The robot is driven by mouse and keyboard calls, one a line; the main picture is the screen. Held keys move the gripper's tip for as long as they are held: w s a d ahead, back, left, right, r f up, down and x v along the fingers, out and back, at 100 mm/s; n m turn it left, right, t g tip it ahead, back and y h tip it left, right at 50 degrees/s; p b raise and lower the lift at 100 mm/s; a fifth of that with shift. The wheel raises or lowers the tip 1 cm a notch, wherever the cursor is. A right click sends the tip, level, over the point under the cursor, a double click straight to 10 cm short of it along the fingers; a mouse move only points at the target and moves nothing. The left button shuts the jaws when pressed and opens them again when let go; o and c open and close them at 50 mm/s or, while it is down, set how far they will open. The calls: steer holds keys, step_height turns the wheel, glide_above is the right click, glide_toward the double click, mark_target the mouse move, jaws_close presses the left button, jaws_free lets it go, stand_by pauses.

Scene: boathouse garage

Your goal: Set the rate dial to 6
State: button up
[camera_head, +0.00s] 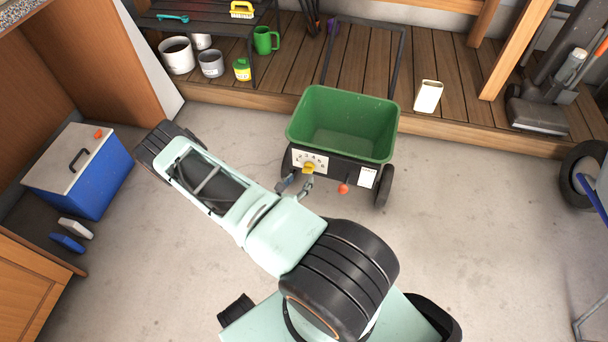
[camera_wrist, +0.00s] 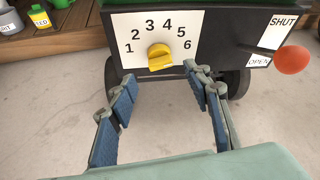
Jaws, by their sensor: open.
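The rate dial is a yellow knob (camera_wrist: 160,56) on a white plate (camera_wrist: 130,28) with the numbers 1 to 6 in an arc, 1 at left and 6 at right. I cannot tell which number the knob points to. In the head view the knob (camera_head: 308,168) is on the front of a green spreader hopper (camera_head: 343,125). My gripper (camera_wrist: 160,84) is open and empty, its fingers spread wide below and in front of the knob, apart from it. In the head view my gripper (camera_head: 296,187) is close to the panel.
An orange-red ball knob (camera_wrist: 292,60) is right of the dial beside a SHUT/OPEN label (camera_wrist: 270,38). The spreader's black wheel (camera_head: 384,186) is at its right. A blue cooler (camera_head: 82,172) stands at left.

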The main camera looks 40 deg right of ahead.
steer(key=v, duration=0.5)
steer(key=shift+s+a+r, duration=0.1)
steer(key=shift+s+a, duration=0.05)
steer(key=shift+a, duration=0.15)
